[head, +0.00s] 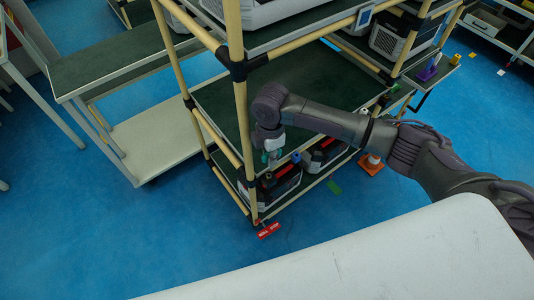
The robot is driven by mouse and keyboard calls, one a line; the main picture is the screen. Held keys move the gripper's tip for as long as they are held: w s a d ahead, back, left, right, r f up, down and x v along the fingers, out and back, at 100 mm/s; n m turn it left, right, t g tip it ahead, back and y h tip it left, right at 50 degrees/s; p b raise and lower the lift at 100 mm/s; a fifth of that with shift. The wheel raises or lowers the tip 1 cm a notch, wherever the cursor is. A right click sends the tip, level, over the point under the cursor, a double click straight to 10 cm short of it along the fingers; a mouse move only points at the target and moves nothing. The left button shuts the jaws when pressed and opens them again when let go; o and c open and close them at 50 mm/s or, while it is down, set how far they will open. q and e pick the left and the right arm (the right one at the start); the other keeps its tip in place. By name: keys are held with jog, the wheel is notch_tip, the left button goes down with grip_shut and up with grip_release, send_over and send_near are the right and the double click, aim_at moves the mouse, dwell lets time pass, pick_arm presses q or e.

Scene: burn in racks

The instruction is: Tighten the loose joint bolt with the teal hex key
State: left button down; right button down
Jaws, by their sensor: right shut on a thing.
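My right arm reaches in from the right, across the front of the pipe rack (242,120). My right gripper (268,153) points down beside a tan front upright, above the lower shelf. It is shut on a small teal thing that looks like the teal hex key (273,146); the fingers hide much of it. A black pipe joint (237,68) sits higher on the same upright. Which joint has the loose bolt is too small to tell, and I cannot tell whether the key touches a bolt. My left gripper is not in view.
The rack's green middle shelf (215,100) is mostly bare. Dark boxes with red tops (283,182) stand on the lower shelf. A red tag (269,230) is at the rack's foot. A white surface (400,260) fills the near foreground.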

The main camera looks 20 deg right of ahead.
jog(key=shift+w+n, duration=0.5)
jog(key=shift+n, duration=0.1)
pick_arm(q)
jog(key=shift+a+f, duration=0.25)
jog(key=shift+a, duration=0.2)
pick_arm(e)
jog(key=shift+w+a+n, duration=0.15)
jog(key=shift+w+n, duration=0.1)
jog(key=shift+n, duration=0.15)
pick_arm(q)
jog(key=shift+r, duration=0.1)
